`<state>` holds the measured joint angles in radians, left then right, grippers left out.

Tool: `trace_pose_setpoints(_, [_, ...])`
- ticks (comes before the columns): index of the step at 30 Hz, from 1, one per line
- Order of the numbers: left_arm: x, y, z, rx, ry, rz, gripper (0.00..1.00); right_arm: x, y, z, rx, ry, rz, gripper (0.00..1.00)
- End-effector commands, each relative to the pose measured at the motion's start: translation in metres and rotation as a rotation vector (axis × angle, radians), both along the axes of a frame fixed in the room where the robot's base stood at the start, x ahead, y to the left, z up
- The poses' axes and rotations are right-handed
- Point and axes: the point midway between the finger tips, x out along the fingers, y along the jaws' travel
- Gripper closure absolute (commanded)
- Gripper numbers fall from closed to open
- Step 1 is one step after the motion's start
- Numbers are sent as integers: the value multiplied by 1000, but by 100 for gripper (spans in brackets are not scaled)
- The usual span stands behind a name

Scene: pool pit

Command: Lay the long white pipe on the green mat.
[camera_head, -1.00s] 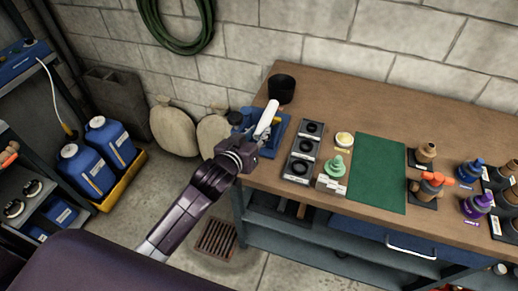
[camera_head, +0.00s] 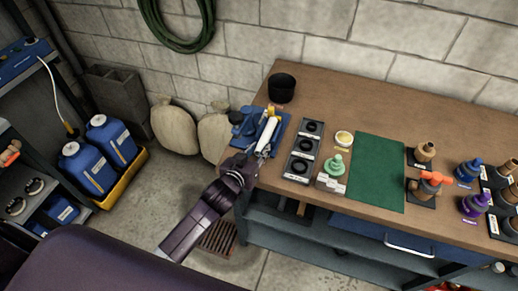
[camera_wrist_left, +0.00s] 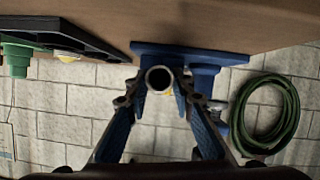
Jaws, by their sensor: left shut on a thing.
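The long white pipe (camera_head: 266,136) is held by my left gripper (camera_head: 255,156) over the blue stand (camera_head: 249,123) at the bench's left end. My left gripper is shut on the pipe's near end. In the left wrist view the pipe (camera_wrist_left: 159,78) shows end-on as a round open ring between the fingertips, with the blue stand (camera_wrist_left: 215,58) behind it. Whether the pipe touches the stand, I cannot tell. The green mat (camera_head: 377,173) lies flat and bare on the bench, to the right of the pipe. My right gripper is not in view.
Between pipe and mat stand black trays with rings (camera_head: 304,148), a yellow-white round piece (camera_head: 344,138) and a green fitting (camera_head: 335,166). A black cup (camera_head: 282,88) stands behind the pipe. Brown and orange fittings (camera_head: 432,184) stand right of the mat.

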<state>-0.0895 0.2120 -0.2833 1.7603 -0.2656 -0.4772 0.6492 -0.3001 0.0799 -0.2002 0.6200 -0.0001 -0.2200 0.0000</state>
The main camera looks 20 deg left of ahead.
Motion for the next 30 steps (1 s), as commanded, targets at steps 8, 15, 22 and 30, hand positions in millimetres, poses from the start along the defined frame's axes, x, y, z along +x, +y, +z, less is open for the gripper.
trace_pose_setpoints(8, [0, 0, -1, 0, 1, 0, 60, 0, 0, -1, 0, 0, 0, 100])
trace_pose_setpoints(15, [0, 0, -2, 1, 0, 0, 60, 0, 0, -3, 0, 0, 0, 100])
trace_pose_setpoints(22, [-16, 1, 1, -1, 1, 0, 60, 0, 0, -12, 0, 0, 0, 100])
trace_pose_setpoints(30, [-53, 4, 11, -2, 0, 1, 60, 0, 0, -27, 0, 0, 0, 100])
